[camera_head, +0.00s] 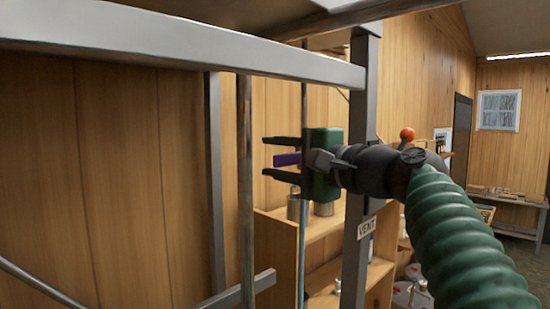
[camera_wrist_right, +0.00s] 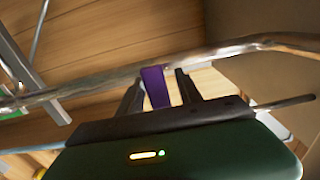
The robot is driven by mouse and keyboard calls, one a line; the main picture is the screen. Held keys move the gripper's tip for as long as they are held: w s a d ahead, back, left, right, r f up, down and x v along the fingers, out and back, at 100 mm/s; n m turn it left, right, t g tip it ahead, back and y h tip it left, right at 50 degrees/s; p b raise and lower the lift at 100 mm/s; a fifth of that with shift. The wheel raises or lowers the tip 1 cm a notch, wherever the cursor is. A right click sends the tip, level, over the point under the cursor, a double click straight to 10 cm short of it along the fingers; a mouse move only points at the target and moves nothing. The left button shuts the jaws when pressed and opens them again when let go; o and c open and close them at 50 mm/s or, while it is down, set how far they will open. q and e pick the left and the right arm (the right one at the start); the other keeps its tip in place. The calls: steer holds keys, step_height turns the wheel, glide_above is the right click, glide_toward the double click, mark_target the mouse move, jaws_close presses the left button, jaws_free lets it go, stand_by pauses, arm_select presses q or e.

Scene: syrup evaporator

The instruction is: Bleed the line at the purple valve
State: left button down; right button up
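The purple valve handle (camera_head: 287,159) is a short flat lever on a thin metal pipe (camera_head: 303,235). In the wrist view the purple handle (camera_wrist_right: 155,87) stands in front of a shiny pipe (camera_wrist_right: 110,82). My right gripper (camera_head: 281,157) comes in from the right at the handle's height. Its two dark fingers are apart, one above and one below the handle in the head view, with gaps visible on both sides. The wrist view also shows the handle between the fingertips of the right gripper (camera_wrist_right: 158,85). The valve body is mostly hidden. My left gripper is not in view.
A grey beam (camera_head: 180,45) crosses overhead. A grey post with a VENT label (camera_head: 367,227) stands behind my right wrist. A wooden shelf (camera_head: 325,228) with metal containers is behind the pipe. An orange ball knob (camera_head: 407,133) shows above my right arm.

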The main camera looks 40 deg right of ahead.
steer(key=shift+d+f, duration=0.1)
steer(key=shift+d, duration=0.05)
steer(key=shift+s, duration=0.15)
steer(key=s+b, duration=0.3)
steer(key=s, duration=0.5)
steer(key=shift+d+f+b, duration=0.1)
steer(key=shift+f+b, duration=0.05)
steer(key=shift+b, duration=0.2)
steer(key=b, duration=0.1)
glide_toward(292, 163)
steer(key=s, duration=0.1)
steer(key=s+d, duration=0.1)
steer(key=shift+s, duration=0.35)
steer(key=shift+a, duration=0.1)
